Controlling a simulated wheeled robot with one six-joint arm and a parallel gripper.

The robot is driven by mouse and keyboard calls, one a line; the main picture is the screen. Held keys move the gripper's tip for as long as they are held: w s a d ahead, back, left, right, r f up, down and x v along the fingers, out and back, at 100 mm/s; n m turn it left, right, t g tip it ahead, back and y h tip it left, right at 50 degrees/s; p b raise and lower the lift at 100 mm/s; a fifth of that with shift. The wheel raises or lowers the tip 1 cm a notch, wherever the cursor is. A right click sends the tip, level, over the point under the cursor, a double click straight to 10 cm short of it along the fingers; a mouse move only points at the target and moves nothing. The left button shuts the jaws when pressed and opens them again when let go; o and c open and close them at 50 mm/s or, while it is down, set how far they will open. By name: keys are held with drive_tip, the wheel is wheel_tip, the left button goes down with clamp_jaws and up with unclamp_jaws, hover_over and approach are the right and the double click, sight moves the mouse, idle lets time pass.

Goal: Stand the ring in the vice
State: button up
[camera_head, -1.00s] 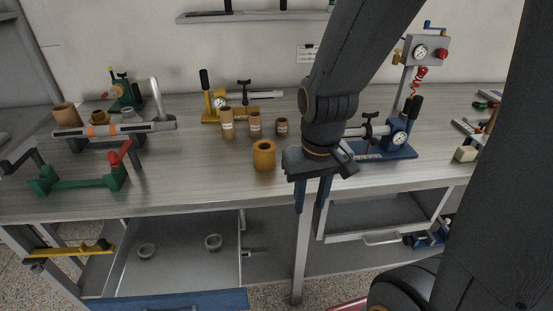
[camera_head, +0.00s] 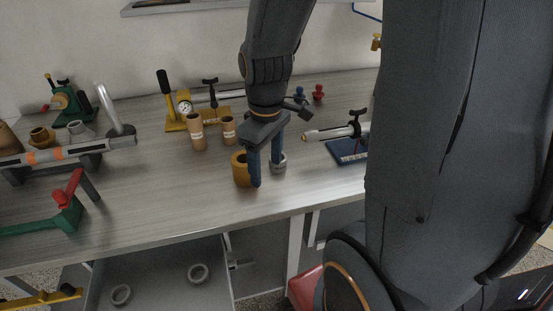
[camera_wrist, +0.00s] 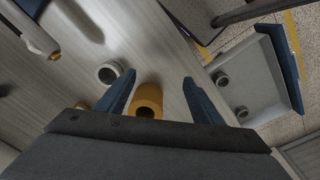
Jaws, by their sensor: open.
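An ochre ring (camera_head: 240,170), thick-walled like a short tube, stands on the bench beside my gripper (camera_head: 266,174). A grey ring (camera_head: 279,165) sits just right of it, partly behind a finger. I cannot tell which ring the task means. My gripper is open and points down, its fingers low near both rings. In the wrist view, the ochre ring (camera_wrist: 147,101) appears between the fingers and the grey ring (camera_wrist: 109,72) outside the left finger. Vice-like fixtures stand around: a yellow one (camera_head: 183,123), a blue one (camera_head: 345,150) and a green one (camera_head: 66,100).
Two brown cups (camera_head: 196,134) stand behind the ochre ring. A long grey cylinder with orange bands (camera_head: 60,154) lies at left, near a green and red fixture (camera_head: 62,217). An open drawer (camera_head: 160,285) holds two grey rings. Bare bench lies left of the ochre ring.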

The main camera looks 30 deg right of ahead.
drive_tip(key=w+d+n, duration=0.6)
drive_tip(key=w+n, duration=0.1)
drive_tip(key=n, duration=0.5)
drive_tip(key=shift+w+d+f+n+g+p, duration=0.1)
drive_tip(key=shift+w+d+f+n+p, duration=0.3)
drive_tip(key=shift+f, duration=0.8)
drive_tip(key=shift+s+d+f+n+g+p, duration=0.1)
drive_tip(key=shift+f+n+p, duration=0.15)
drive_tip(key=shift+f+p, duration=0.65)
drive_tip(key=shift+w+d+f+n+g+p, duration=0.1)
drive_tip(key=shift+w+d+f+n+p, duration=0.2)
drive_tip(key=shift+f, duration=1.15)
drive_tip(key=shift+a, duration=0.1)
drive_tip(key=shift+c, duration=0.5)
drive_tip(key=c, duration=1.1)
drive_tip(key=shift+r, duration=0.15)
